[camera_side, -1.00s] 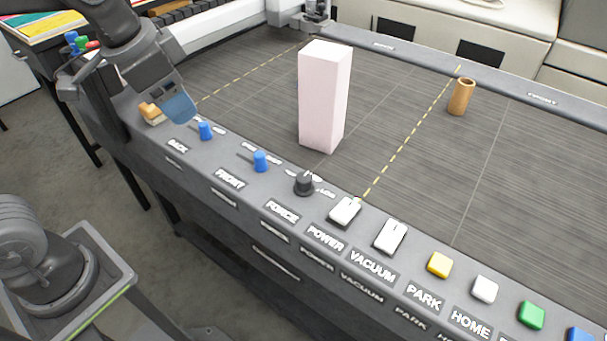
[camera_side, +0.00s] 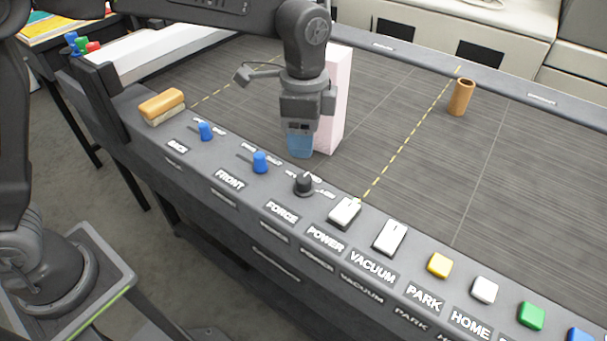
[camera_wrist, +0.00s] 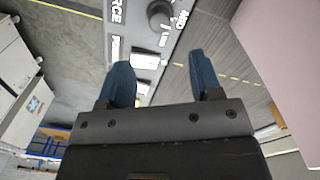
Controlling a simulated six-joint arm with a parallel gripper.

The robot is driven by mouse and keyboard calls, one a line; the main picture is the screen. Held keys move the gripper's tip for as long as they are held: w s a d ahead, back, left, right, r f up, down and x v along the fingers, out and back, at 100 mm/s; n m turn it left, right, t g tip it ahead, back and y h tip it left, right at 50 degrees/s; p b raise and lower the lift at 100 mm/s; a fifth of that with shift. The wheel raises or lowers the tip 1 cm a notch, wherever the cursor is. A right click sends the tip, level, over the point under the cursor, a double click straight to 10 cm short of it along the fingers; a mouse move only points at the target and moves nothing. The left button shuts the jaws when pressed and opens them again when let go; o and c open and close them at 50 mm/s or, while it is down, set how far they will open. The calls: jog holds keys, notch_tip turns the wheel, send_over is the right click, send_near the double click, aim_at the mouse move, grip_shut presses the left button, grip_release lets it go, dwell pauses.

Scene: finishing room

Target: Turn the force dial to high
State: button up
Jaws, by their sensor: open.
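The force dial (camera_side: 304,183) is a dark round knob with a pale pointer mark on the panel, above the FORCE label (camera_side: 281,212). My gripper (camera_side: 300,150), with blue fingers, hangs pointing down just behind and above the dial, apart from it. In the wrist view the dial (camera_wrist: 160,14) shows at the top, beyond and between the two spread fingertips of my gripper (camera_wrist: 163,75). The gripper is open and empty. The small print around the dial is partly readable only, so I cannot tell its exact setting.
A tall pale pink block (camera_side: 337,105) stands right behind my gripper. Blue knobs (camera_side: 260,162) (camera_side: 205,131) lie left of the dial, white rocker switches (camera_side: 345,212) (camera_side: 390,237) right. A wooden-backed brush (camera_side: 162,106) and brown cylinder (camera_side: 461,97) stand farther off.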

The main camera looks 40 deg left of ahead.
aim_at(304, 177)
notch_tip(304, 177, down, 10)
jog(key=shift+s+f, duration=0.1)
jog(key=shift+s, duration=0.05)
dwell(0.3)
jog(key=c, duration=0.9)
jog(key=shift+n, duration=0.4)
jog(key=n, duration=0.4)
jog(key=shift+n, duration=0.4)
jog(key=n, duration=0.5)
jog(key=shift+d, duration=0.1)
